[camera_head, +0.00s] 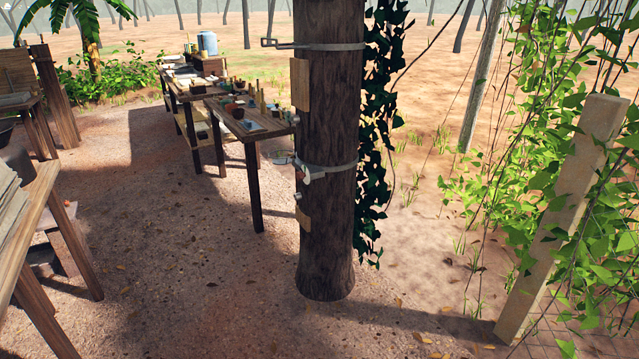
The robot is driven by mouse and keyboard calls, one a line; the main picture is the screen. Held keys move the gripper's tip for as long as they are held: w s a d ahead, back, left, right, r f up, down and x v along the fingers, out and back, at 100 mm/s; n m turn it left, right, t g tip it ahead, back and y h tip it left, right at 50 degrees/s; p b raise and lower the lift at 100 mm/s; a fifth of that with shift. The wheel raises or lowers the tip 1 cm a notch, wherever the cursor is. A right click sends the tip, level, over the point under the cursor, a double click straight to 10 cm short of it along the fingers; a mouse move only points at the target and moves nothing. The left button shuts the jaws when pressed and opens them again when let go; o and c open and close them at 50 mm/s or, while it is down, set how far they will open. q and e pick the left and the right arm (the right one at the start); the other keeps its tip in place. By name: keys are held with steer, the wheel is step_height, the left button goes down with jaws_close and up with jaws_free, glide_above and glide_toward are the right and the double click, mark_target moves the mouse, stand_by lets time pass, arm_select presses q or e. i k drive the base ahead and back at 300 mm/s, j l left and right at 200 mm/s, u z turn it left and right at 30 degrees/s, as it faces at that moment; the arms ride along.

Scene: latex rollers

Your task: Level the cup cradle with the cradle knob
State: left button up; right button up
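A dark tree trunk (328,120) stands upright in the middle of the view. Neither of my grippers is in view.
An upper band (325,46) with a bracket and a tan panel (300,85) are on the trunk. Loaded tables (248,133) stand behind left, another table (25,225) at near left. A leaning post (560,220) with vines is at right. Ground before the trunk is clear.

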mark_target(300, 176)
steer(key=i+j+z, duration=0.2)
steer(key=i+j, duration=0.45)
steer(key=i, duration=0.1)
